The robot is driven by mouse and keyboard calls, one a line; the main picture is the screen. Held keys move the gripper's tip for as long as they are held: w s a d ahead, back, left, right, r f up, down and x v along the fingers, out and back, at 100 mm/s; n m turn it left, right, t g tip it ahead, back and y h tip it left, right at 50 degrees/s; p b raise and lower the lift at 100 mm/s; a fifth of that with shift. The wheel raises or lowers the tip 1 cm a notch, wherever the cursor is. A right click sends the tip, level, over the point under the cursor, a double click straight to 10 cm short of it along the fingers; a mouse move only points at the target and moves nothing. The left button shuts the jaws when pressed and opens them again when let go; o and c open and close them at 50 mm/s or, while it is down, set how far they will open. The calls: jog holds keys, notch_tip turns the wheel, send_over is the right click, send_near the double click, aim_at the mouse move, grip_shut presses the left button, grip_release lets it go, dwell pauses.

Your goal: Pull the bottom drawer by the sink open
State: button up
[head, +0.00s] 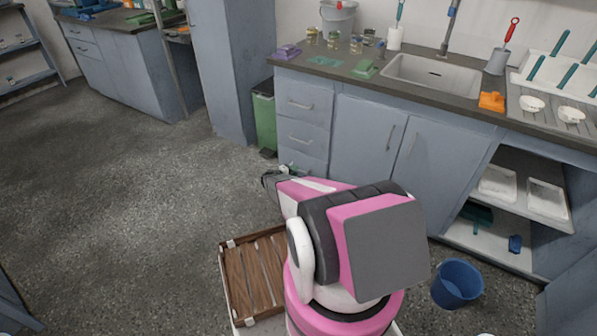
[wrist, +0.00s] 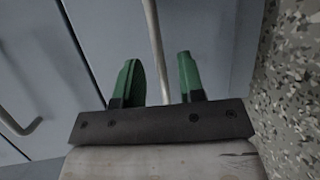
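The sink (head: 433,75) is set in the dark counter. Left of it is a blue-grey stack of drawers with bar handles. The bottom drawer (head: 291,159) shows only in part, as my arm covers most of it; it looks shut. My gripper (head: 268,178) is low in front of it. In the wrist view my gripper (wrist: 160,78) has its green fingers apart. A thin grey bar handle (wrist: 154,40) runs between them, with a gap to each finger. It appears to be the bottom drawer's handle. The handle above (wrist: 22,136) shows at the left edge.
A green bin (head: 264,115) stands left of the drawers. A blue bucket (head: 458,283) is on the floor at the right, before open shelves (head: 495,235). The speckled floor (head: 120,210) to the left is clear.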

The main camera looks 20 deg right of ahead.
jog(key=shift+x, duration=1.55)
